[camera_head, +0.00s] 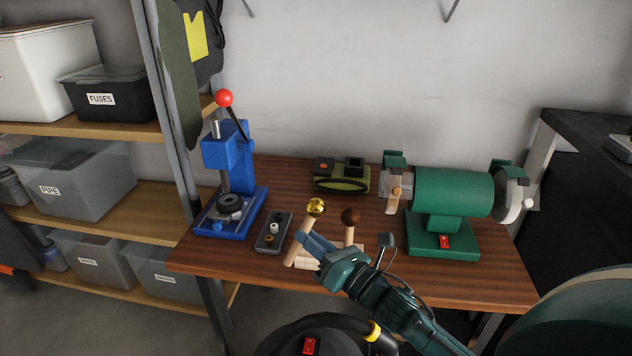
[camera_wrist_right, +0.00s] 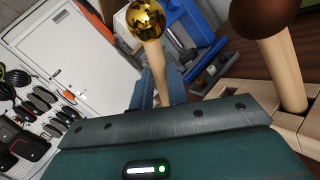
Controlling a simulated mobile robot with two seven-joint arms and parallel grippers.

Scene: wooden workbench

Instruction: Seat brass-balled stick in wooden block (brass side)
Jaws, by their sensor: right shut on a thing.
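The brass-balled stick, with its shiny ball (camera_head: 316,207) on top of a pale wooden rod (camera_head: 293,256), leans in the head view with its ball toward the right. My right gripper (camera_head: 306,240) is shut on the rod below the ball. In the right wrist view the brass ball (camera_wrist_right: 146,18) stands above the fingers. The pale wooden block (camera_head: 308,262) is just right of the rod's lower end, partly hidden by my gripper; it also shows in the wrist view (camera_wrist_right: 285,121). I cannot tell whether rod and block touch. A brown-balled stick (camera_head: 350,216) stands upright at the block.
A grey tray (camera_head: 266,243) with small parts lies left of the stick. The blue press (camera_head: 229,165) stands behind it at left. A green bench grinder (camera_head: 452,191) stands at right, and an olive box (camera_head: 341,177) at the back. The bench's front edge is close.

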